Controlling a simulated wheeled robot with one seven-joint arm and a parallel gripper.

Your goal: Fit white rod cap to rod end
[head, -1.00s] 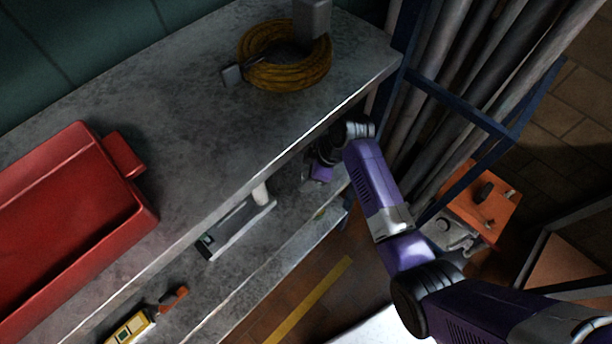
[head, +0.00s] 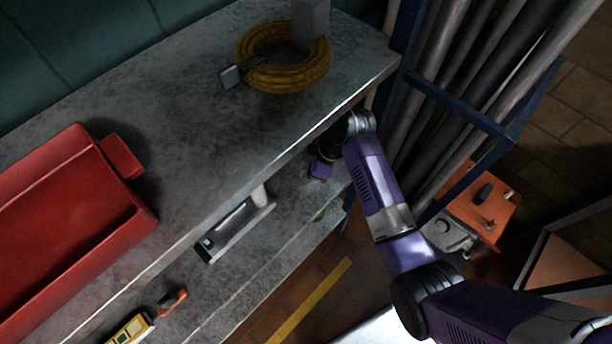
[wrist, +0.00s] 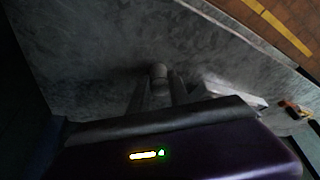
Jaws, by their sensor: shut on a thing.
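My gripper (wrist: 157,88) reaches in under the upper shelf, over the lower shelf. In the wrist view its two fingers are closed on a small rounded cylinder, which I take to be the rod cap (wrist: 158,72); it looks grey in the shadow. In the head view the purple hand (head: 320,167) shows, but the fingertips and held piece are hidden. To its left, apart from it, a pale cylinder (head: 259,196) stands at the near end of a long grey holder (head: 236,232) on the lower shelf. I cannot tell which part is the rod end.
The upper shelf (head: 190,150) overhangs the hand and carries a red crate (head: 75,215) and a coiled yellow cable (head: 285,60). A yellow tool (head: 130,328) with an orange part lies at lower left. A blue rack of pipes (head: 470,110) stands close on the right.

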